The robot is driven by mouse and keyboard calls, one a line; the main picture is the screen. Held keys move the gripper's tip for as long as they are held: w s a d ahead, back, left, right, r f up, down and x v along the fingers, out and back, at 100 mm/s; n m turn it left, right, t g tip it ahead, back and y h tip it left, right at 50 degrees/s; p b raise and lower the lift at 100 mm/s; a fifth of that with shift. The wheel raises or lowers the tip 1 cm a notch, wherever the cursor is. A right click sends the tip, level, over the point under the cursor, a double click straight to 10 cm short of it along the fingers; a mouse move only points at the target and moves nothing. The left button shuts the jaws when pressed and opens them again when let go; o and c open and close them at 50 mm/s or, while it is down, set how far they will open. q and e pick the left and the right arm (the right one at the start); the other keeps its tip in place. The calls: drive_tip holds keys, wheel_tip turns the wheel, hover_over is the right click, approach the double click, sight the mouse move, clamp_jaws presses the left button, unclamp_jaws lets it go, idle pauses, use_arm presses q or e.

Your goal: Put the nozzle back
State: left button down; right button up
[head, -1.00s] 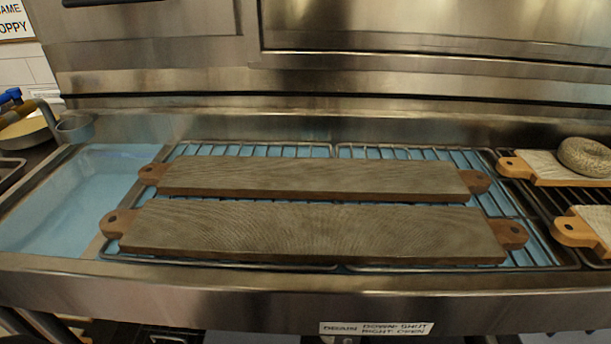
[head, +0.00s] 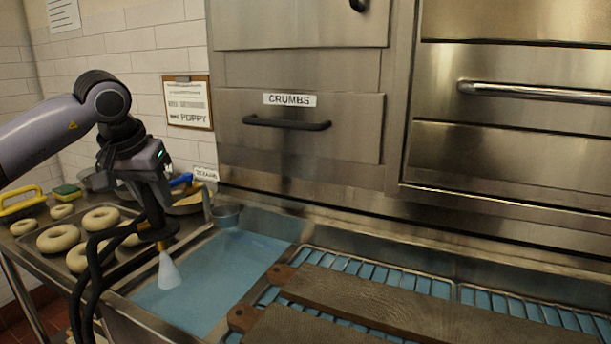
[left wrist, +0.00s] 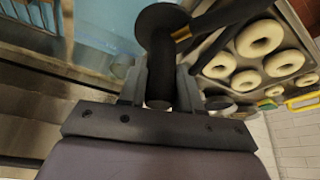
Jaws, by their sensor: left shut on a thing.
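My left gripper (head: 155,208) hangs over the left end of the sink, pointing down. It is shut on the nozzle (head: 158,233), a black piece with a wide dark disc and a brass-coloured tip. A pale cone, perhaps spray, extends below the tip over the blue water. In the left wrist view the nozzle's dark handle (left wrist: 160,78) is between my fingers, with the disc beyond. A small metal cup (head: 226,215) is fixed at the sink's back left corner, right of my gripper. My right gripper is not in view.
A tray of several bagels (head: 100,219) lies left of the sink. Behind my gripper is a bowl (head: 188,203) with a blue-handled thing. Long wooden boards (head: 380,302) lie on racks at the right. Black hoses loop beside my left arm. The open water (head: 215,275) is clear.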

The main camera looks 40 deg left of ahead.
use_arm(q)
drive_tip(key=w+d+m+h+p, duration=0.2)
drive_tip(key=w+d+m, duration=0.3)
drive_tip(key=d, duration=1.2)
drive_tip(key=w+d+f+m+h+p, duration=0.1)
drive_tip(key=w+d+m+p, duration=0.3)
drive_tip(key=d, duration=1.4)
drive_tip(key=shift+w+d+f+m+t+h, duration=0.25)
drive_tip(key=shift+w+m+h, duration=0.35)
drive_tip(key=shift+w, duration=0.5)
drive_tip(key=shift+a, duration=0.1)
